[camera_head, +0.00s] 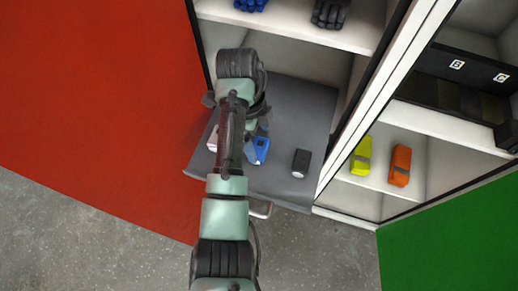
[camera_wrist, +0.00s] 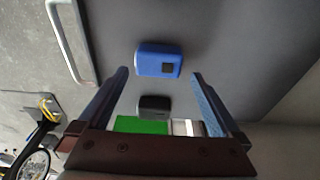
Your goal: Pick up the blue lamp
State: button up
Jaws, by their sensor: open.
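The blue lamp (camera_head: 258,150) is a small boxy thing on a dark grey surface, partly hidden by my arm in the head view. In the wrist view the blue lamp (camera_wrist: 157,53) shows whole, with a dark square on its face. It lies ahead of my gripper (camera_wrist: 160,74), roughly centred between the two fingertips. My gripper is open with nothing held. In the head view my arm hides most of the gripper, so its height above the lamp is hard to tell.
A black lamp (camera_head: 301,162) lies right of the blue one, and a pale item (camera_head: 213,138) lies left. The grey surface (camera_head: 300,110) has a metal handle (camera_head: 260,209) at its front. Yellow (camera_head: 361,154) and orange (camera_head: 400,165) items stand on a shelf at right.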

aim_at(259, 148)
notch_tip(259, 148, down, 4)
jog(key=shift+s+d+f, duration=0.1)
jog(key=shift+s+f, duration=0.05)
jog(key=shift+f, duration=0.05)
jog(key=shift+c, duration=0.3)
